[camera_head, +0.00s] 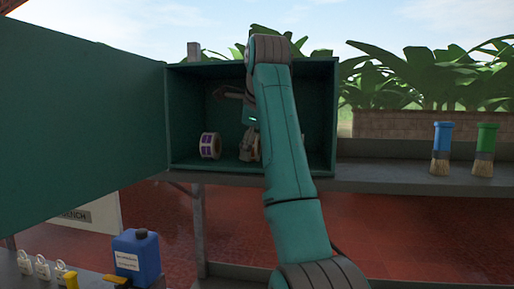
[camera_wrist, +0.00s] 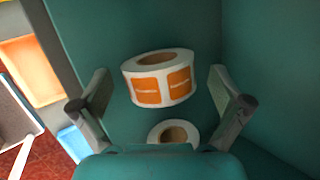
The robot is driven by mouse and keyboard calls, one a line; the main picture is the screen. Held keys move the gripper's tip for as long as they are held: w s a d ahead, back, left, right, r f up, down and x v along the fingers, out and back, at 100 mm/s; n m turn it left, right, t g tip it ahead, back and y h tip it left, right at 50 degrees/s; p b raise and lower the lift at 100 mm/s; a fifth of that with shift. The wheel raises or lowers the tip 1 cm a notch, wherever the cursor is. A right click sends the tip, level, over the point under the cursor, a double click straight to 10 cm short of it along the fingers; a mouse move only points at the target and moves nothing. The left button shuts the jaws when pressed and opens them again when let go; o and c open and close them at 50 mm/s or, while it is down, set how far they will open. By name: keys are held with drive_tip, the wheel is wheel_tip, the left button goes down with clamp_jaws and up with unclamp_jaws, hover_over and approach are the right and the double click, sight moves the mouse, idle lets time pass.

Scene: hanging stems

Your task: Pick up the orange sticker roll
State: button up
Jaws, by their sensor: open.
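The orange sticker roll (camera_wrist: 162,86), white with orange labels and a brown core, is in the wrist view inside the green cabinet (camera_head: 325,120). My gripper (camera_wrist: 160,100) is open, with one finger on each side of the roll and a visible gap to both. In the head view my gripper (camera_head: 247,143) is inside the cabinet, partly behind my arm. A roll edge beside it there is mostly hidden, and I cannot tell its colour.
A second white roll (camera_wrist: 185,127) lies close in the wrist view, partly hidden by my gripper's body. A purple-labelled roll (camera_head: 209,146) stands left in the cabinet. The cabinet walls and the open door (camera_head: 85,110) bound the space. Two brushes (camera_head: 441,150) stand on the right shelf.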

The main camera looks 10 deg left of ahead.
drive_tip(key=shift+c, duration=0.2)
drive_tip(key=c, duration=1.2)
drive_tip(key=shift+r, duration=0.35)
